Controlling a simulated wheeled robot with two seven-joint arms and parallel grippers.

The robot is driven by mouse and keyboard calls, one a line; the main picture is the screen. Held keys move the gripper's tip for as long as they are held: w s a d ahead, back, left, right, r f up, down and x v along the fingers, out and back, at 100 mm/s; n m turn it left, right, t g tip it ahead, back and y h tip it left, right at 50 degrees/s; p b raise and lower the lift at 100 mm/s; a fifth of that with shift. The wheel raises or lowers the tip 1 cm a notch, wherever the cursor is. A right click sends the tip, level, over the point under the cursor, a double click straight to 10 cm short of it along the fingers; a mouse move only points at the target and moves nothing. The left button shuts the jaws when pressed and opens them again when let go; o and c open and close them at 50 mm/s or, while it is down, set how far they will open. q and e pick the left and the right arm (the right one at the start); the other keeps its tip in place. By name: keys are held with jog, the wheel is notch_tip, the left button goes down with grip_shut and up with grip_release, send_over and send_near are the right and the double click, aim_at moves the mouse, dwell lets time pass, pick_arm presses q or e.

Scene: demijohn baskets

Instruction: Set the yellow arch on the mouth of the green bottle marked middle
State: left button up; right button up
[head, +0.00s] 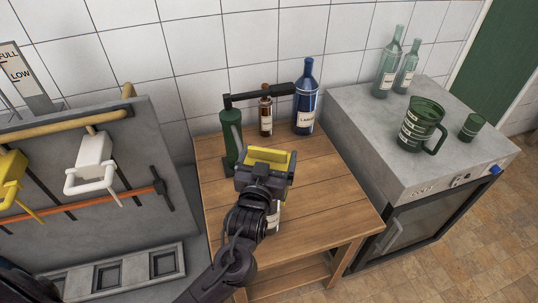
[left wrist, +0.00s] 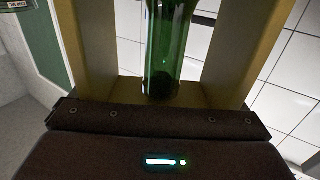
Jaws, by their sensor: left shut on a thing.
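The yellow arch (head: 270,156) is in my left gripper (head: 264,172), above the wooden table. In the left wrist view the arch (left wrist: 93,50) shows two legs reaching away from the gripper. A green bottle (left wrist: 165,45) shows between these legs. I cannot tell whether the arch touches it, and no marking on it is readable. In the head view my gripper and arm hide most of what stands below; a pale label (head: 274,214) peeks out beside my arm. My right gripper is not in view.
On the wooden table (head: 318,205) stand a green upright piece with a dark arm (head: 262,95), a brown bottle (head: 266,112) and a blue bottle (head: 305,98). A grey cabinet (head: 365,130) at right holds a green jug (head: 421,125). The table's right front is clear.

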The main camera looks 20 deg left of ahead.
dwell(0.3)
pick_arm(q)
jog(key=o, duration=0.6)
jog(key=shift+o, duration=0.2)
jog(key=s+b, duration=0.2)
jog(key=s, duration=0.5)
jog(key=shift+s+d, duration=0.25)
jog(key=shift+s, duration=0.15)
